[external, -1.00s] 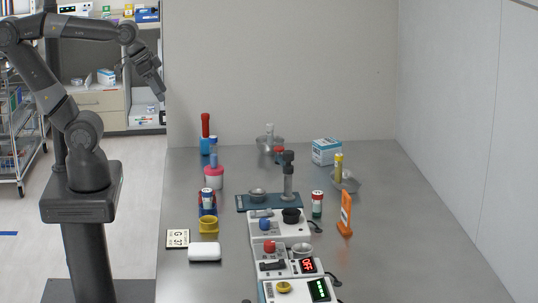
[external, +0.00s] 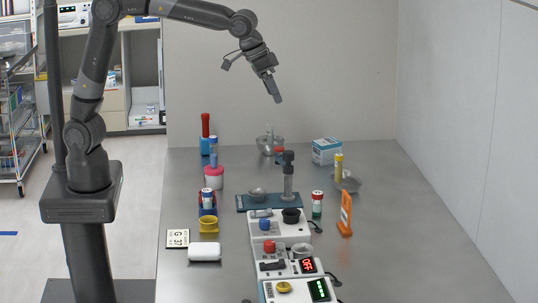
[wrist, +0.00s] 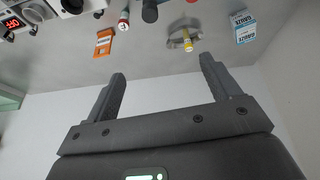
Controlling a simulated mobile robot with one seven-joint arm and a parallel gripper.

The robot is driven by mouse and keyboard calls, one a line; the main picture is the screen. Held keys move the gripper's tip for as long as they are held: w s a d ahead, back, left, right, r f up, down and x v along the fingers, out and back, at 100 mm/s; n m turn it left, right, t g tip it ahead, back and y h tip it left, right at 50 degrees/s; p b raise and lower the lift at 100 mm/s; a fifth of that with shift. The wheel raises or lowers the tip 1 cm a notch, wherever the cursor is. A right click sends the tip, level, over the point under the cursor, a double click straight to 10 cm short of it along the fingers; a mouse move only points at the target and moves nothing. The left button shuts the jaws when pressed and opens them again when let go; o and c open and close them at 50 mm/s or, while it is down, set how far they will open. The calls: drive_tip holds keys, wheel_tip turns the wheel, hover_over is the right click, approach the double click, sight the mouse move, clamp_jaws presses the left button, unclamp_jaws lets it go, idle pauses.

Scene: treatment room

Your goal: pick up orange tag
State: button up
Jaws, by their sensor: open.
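The orange tag (external: 345,214) stands upright on the right half of the metal table, with a white label on its face. It also shows in the wrist view (wrist: 104,42), at the upper left, beyond the left finger. My gripper (external: 278,99) is raised well above the back of the table, to the left of the tag and apart from it. In the wrist view both fingers of my gripper (wrist: 162,80) are spread with nothing between them.
Left of the tag stand a red-capped tube (external: 317,204) and a row of white devices (external: 280,226). Behind it are a metal bowl with a yellow-topped item (external: 339,168) and a blue-white box (external: 326,151). The table right of the tag (external: 420,220) is clear.

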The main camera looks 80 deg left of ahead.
drive_tip(key=w+d+f, duration=0.7)
drive_tip(key=w+d, duration=0.2)
drive_tip(key=d, duration=0.2)
approach(345, 206)
drive_tip(key=shift+y, duration=0.3)
drive_tip(key=x, duration=1.1)
drive_tip(key=shift+d, duration=0.15)
drive_tip(key=c, duration=1.1)
